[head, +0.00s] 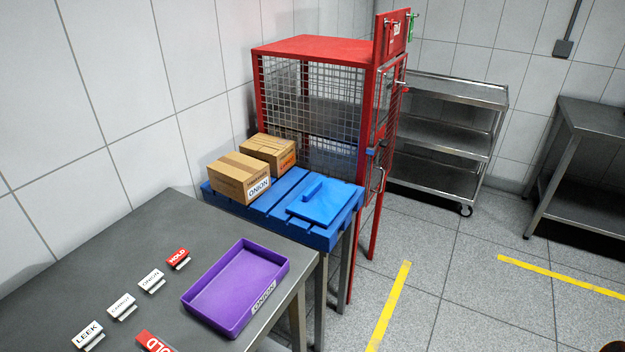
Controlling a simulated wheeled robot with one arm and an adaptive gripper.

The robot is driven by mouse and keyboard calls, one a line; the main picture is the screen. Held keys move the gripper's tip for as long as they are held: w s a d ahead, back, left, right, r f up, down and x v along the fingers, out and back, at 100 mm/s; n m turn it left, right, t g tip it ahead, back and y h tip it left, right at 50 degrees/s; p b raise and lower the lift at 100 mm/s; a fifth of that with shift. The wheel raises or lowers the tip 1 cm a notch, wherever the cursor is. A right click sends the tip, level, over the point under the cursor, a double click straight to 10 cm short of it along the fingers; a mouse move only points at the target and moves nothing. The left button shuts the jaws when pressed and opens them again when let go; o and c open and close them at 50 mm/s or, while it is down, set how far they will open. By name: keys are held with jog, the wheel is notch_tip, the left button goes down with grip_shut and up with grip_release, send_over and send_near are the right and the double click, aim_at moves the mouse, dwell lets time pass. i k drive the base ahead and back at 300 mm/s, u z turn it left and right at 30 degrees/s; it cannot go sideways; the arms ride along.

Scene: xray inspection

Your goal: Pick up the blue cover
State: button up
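The blue cover (333,205) is a flat square lid with a raised bar handle on top. It lies on the right part of the blue slatted platform (272,212), in front of the red cage, and nothing covers it. My gripper is not in the head view, so its state and its distance from the cover cannot be seen.
Two cardboard boxes (240,178) sit on the platform left of the cover, the front one labelled ONION. The red mesh cage (312,100) stands behind. A grey table (120,240) in front holds a purple tray (226,318) and several label stands.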

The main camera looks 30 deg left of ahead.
aim_at(323, 199)
jog(key=u, duration=0.75)
jog(key=i, duration=1.2)
jog(key=u, duration=1.45)
jog(key=i, duration=0.3)
jog(key=u, duration=0.1)
